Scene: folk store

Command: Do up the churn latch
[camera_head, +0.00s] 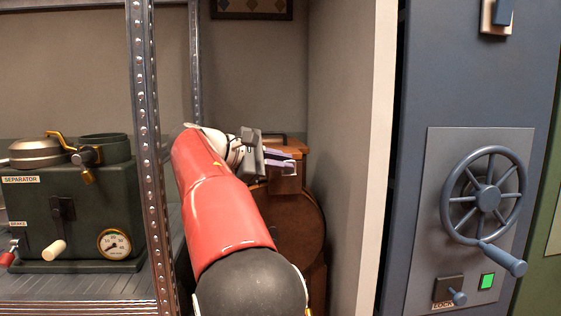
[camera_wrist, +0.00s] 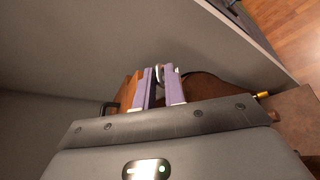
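The churn is a brown wooden drum (camera_head: 293,222) with an orange-brown top block, at the foot of the wall in the middle of the head view. My red arm hides its left part. My gripper (camera_head: 284,160) is at the churn's top. In the wrist view, the purple fingers of my gripper (camera_wrist: 160,70) stand a little apart. A small pale metal loop, apparently part of the latch (camera_wrist: 161,75), shows at the gap between the fingertips. I cannot tell whether the fingers touch it. The rest of the latch is hidden.
A grey wall (camera_head: 340,120) stands close right of the churn. A metal shelf post (camera_head: 147,130) and a green separator (camera_head: 70,215) are on the left. A blue cabinet with a handwheel (camera_head: 487,197) is at the right. A black handle (camera_wrist: 109,106) sits left of the fingers.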

